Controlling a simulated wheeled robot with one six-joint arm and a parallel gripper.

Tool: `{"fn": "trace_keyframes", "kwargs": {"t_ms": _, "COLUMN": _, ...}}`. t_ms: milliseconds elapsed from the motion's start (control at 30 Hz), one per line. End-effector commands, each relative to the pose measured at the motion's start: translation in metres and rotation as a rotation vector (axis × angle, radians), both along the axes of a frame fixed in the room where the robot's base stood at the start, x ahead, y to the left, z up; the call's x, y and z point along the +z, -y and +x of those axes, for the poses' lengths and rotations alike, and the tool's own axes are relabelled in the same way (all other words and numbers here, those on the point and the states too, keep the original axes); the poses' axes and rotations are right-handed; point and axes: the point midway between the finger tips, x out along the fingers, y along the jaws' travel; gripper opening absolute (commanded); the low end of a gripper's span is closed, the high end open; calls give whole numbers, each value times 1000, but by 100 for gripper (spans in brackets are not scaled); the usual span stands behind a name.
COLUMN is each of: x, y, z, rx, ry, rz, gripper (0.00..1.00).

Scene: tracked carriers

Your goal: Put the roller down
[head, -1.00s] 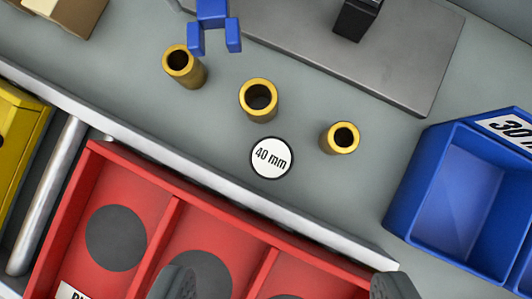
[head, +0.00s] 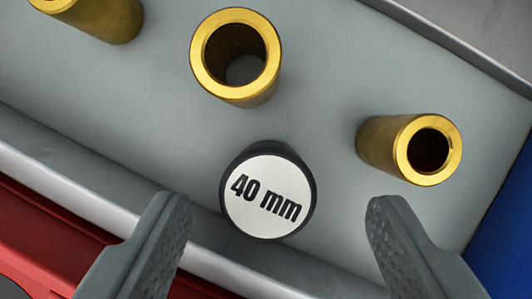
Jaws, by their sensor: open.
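The roller (head: 267,196) is a dark cylinder with a white round end face reading "40 mm". It stands upright on the grey surface, close to the metal edge strip. My gripper (head: 280,208) is open, with one dark ribbed finger on each side in the lower picture. The roller shows between and slightly above the fingertips, with clear gaps on both sides. I cannot tell the height of the fingers over the surface.
Brass sleeves stand nearby: one behind the roller (head: 236,55), one to the right (head: 410,149), one at upper left (head: 95,18). A red tray (head: 40,225) lies below the metal edge (head: 75,190). A blue bin (head: 505,240) is at the right edge.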

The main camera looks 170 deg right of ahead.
Motion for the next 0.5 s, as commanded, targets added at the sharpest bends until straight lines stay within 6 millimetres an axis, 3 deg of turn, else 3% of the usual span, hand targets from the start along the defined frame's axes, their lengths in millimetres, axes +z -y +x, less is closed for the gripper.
{"fn": "trace_keyframes", "kwargs": {"t_ms": 267, "x": -35, "y": -10, "z": 9, "rx": 1, "ry": -2, "rz": 1, "gripper": 62}}
{"fn": "trace_keyframes", "kwargs": {"t_ms": 500, "x": -39, "y": -10, "z": 11, "rx": 0, "ry": -1, "rz": 0, "gripper": 62}}
